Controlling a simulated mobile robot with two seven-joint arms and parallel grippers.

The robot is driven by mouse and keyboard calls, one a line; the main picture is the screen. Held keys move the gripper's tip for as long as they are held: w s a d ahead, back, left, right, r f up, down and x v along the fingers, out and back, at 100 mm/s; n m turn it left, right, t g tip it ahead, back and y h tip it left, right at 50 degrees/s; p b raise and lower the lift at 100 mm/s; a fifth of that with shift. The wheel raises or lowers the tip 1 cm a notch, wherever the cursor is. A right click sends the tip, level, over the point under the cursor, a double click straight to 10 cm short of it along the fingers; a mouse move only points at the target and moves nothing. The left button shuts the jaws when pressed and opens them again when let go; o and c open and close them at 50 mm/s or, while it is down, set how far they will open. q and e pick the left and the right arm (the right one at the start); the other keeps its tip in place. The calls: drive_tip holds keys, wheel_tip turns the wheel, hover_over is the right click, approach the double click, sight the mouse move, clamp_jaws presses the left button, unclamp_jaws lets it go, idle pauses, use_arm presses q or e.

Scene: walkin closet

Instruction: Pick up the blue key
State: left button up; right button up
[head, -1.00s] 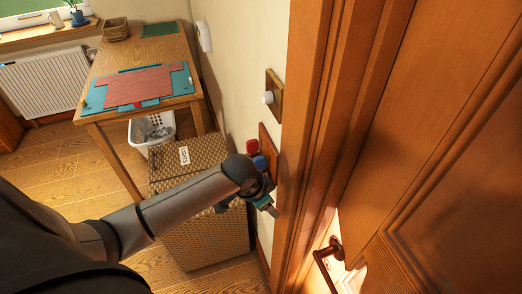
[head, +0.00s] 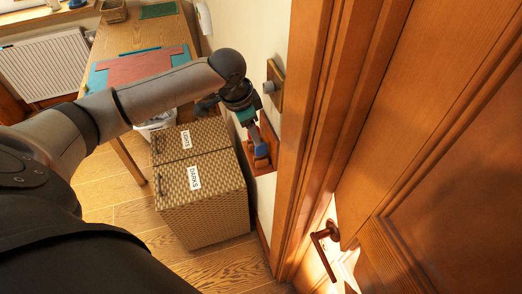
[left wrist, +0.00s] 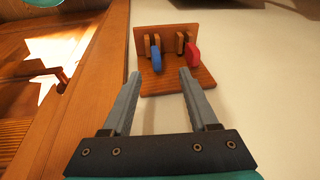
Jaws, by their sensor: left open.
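The blue key (left wrist: 156,60) hangs on a wooden wall rack (left wrist: 178,80), with a red key (left wrist: 192,56) to its right. My left gripper (left wrist: 160,74) is open and empty. In the left wrist view its fingertips lie to either side of the blue key's lower part, but I cannot tell whether they reach it. In the head view the gripper (head: 254,138) is at the rack (head: 264,167), coming in from above, and the blue key (head: 262,151) shows just below the fingers. The red key is not clear there. My right gripper is not in view.
A wicker laundry hamper (head: 205,195) stands below the rack. The door frame (head: 306,130) and door with its handle (head: 324,245) are close on the right. A wooden table (head: 165,37) stands behind my arm. A wall switch (head: 271,86) is above the rack.

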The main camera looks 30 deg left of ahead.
use_arm(q)
hover_over(261, 154)
drive_tip(key=a, duration=0.1)
drive_tip(key=f, duration=0.4)
drive_tip(key=shift+s+a+f, duration=0.15)
drive_tip(key=shift+s+f, duration=0.1)
drive_tip(key=shift+s, duration=0.1)
drive_tip(key=shift+d+x, duration=0.2)
drive_tip(key=shift+x, duration=1.1)
drive_tip(key=shift+d+x, duration=0.15)
drive_tip(key=shift+x, duration=1.2)
drive_tip(key=shift+s, duration=0.1)
drive_tip(key=shift+r, duration=0.1)
clamp_jaws()
